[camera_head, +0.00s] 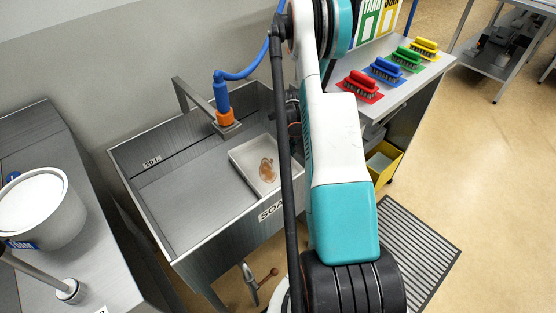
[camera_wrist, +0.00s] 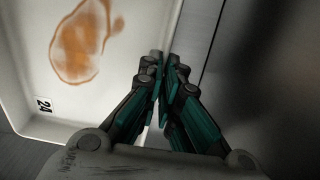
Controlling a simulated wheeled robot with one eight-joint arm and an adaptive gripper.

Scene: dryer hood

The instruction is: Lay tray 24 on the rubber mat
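Tray 24 (camera_wrist: 115,88) is a shallow white tray with an orange-brown stain and a "24" label in the wrist view. In the head view the tray (camera_head: 246,158) is in the right part of the steel sink, partly hidden by my arm. My gripper (camera_wrist: 167,70) is at the tray's right rim in the wrist view, one finger on each side, the fingers close together on the rim. In the head view the fingers are hidden behind my arm. A dark ribbed mat (camera_head: 420,235) lies on the floor at the right.
The sink (camera_head: 180,205) has raised walls and a "SOAK" label, partly covered. A blue hose with an orange-tipped nozzle (camera_head: 224,105) hangs over it. Several coloured brushes (camera_head: 385,69) stand on a bench at the right, with a yellow bin (camera_head: 384,163) below. A white bucket (camera_head: 38,208) stands left.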

